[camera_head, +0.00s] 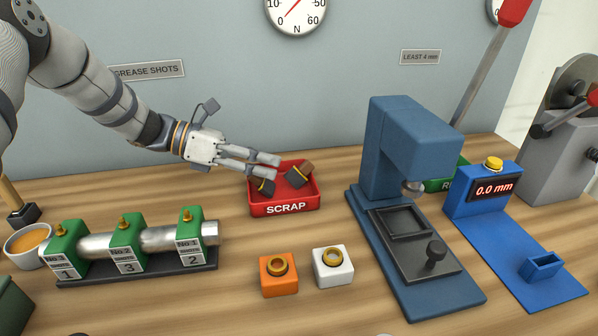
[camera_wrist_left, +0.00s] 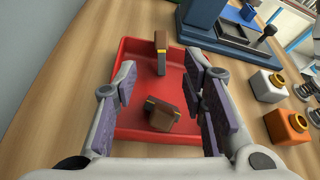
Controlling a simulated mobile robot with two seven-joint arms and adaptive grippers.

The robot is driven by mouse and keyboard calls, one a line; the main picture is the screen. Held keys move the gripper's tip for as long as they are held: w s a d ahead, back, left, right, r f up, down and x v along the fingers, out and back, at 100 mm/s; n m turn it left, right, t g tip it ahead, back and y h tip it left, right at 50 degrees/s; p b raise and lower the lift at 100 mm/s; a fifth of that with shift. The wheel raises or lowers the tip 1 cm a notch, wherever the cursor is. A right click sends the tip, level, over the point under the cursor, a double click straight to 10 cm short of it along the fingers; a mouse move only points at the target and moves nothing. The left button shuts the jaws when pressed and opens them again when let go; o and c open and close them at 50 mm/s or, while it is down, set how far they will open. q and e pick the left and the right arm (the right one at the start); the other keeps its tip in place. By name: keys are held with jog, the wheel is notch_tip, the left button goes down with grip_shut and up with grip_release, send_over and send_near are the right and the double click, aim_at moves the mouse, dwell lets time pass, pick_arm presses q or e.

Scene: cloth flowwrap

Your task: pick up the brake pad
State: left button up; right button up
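Two brake pads lie in the red scrap tray (camera_head: 285,209), brown blocks with dark faces and a yellow stripe. One brake pad (camera_head: 299,174) leans near the tray's back right. The other brake pad (camera_head: 266,187) is at the left, partly hidden by my fingers. The left wrist view shows one pad (camera_wrist_left: 161,55) at the far wall and one pad (camera_wrist_left: 161,115) nearer, tilted, between my fingers' lines. My left gripper (camera_head: 276,165) is open over the tray, its fingers (camera_wrist_left: 160,72) apart with nothing between them touching. My right gripper is not in view.
Right of the tray stands a blue press (camera_head: 400,140), with a blue gauge (camera_head: 484,193) reading 0.0 mm beyond it. An orange block (camera_head: 279,275) and a white block (camera_head: 333,266) stand in front. A rack (camera_head: 140,265) with green clamps is at the left.

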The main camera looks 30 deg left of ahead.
aim_at(292, 169)
pick_arm(q)
jog(key=x, duration=0.6)
jog(key=shift+w+d, duration=0.1)
jog(key=shift+d, duration=0.2)
jog(key=shift+a, duration=0.1)
jog(key=shift+c, duration=0.5)
grip_shut()
